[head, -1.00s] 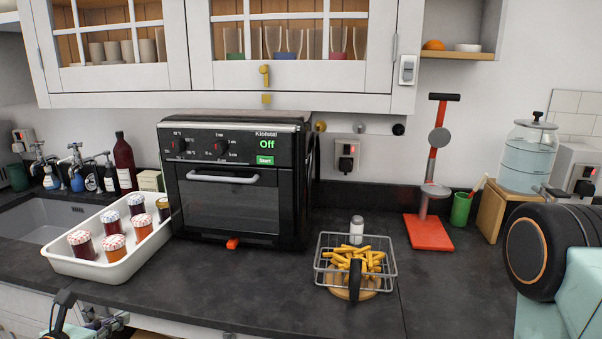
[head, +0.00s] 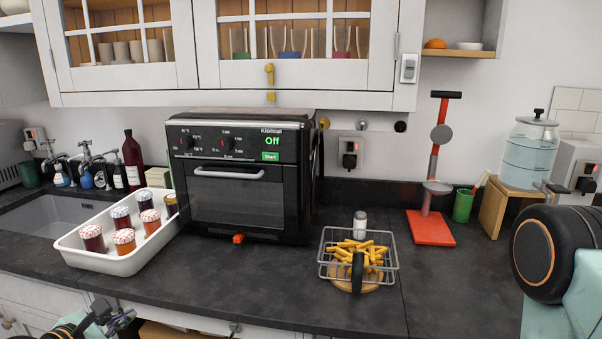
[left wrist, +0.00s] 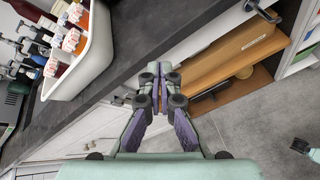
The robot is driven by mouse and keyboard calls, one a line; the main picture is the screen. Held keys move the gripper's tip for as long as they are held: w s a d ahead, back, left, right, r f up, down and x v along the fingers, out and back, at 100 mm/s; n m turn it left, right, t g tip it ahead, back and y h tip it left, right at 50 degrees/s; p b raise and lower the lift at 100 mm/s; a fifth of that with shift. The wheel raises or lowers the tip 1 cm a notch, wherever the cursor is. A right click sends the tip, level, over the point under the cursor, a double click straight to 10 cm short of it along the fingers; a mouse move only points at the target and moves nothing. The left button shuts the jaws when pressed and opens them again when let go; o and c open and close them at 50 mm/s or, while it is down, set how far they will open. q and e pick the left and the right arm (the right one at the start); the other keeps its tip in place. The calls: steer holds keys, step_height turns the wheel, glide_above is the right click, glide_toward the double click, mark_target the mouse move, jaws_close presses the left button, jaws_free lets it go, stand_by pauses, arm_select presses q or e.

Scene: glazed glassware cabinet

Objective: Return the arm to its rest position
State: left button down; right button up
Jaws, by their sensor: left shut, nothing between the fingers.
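My left gripper (head: 112,316) is at the bottom left of the head view, low in front of the counter's front edge. In the left wrist view its two fingers (left wrist: 160,78) are closed together with nothing between them. It is below and apart from the white tray (head: 120,262) of jars, which also shows in the left wrist view (left wrist: 92,58). Part of my right arm (head: 548,252) shows at the right edge of the head view; its gripper is out of view.
A dark countertop (head: 270,285) carries a black oven (head: 240,205), a wire basket of fries (head: 355,258) and a red stand (head: 430,228). Under the counter is an open wooden shelf (left wrist: 235,80). Grey floor (left wrist: 255,120) is clear beside the gripper.

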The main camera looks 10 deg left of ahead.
arm_select(q)
steer(key=s+d+f+m+g+b, duration=0.55)
steer(key=s+d+f+m, duration=0.5)
steer(key=m, duration=0.65)
steer(key=s+d+f+m+g+b, duration=0.2)
steer(key=s+f+m, duration=0.3)
steer(key=s+f, duration=0.4)
steer(key=s+d+f+m+g+b, duration=0.3)
steer(key=s+d+f+m+g, duration=0.2)
steer(key=s+f, duration=0.4)
steer(key=s, duration=0.3)
steer(key=shift+d+m+y+b, duration=0.2)
steer(key=shift+m+y+b, duration=0.1)
